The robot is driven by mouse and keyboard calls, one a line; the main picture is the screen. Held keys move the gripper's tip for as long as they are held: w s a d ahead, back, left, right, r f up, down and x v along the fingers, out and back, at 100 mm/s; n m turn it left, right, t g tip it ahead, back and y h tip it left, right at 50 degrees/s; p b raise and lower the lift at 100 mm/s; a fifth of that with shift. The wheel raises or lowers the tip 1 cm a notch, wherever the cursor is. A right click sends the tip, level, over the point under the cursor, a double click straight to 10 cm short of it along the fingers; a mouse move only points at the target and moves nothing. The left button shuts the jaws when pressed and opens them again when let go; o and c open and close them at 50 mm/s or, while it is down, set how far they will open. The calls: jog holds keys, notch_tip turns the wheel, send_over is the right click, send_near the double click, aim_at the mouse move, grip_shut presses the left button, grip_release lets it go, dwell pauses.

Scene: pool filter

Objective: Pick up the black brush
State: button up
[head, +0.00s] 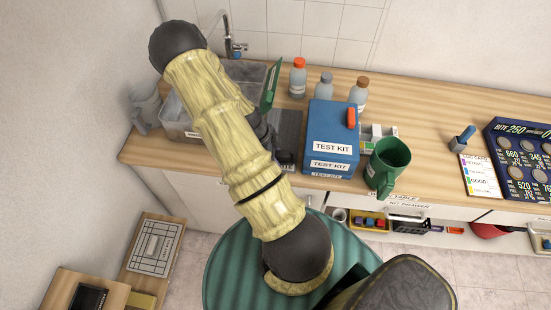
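I cannot make out the black brush for certain. Small dark parts (267,135) show at the counter edge beside my arm, left of the blue test kit box (332,135). They may be my gripper or something near it; my arm covers much of that spot. I cannot make out the fingertips or whether anything is between them. A grey drain area (289,122) lies just behind these dark parts.
A sink (246,75), several capped bottles (298,80) and a green mug (387,165) stand on the counter. Bare counter (430,110) lies right of the mug.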

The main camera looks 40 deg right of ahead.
jog(key=c, duration=0.4)
jog(key=shift+o, duration=0.2)
jog(key=shift+r, duration=0.15)
notch_tip(320, 180, up, 10)
jog(key=shift+f+b, duration=0.15)
jog(key=shift+b, duration=0.75)
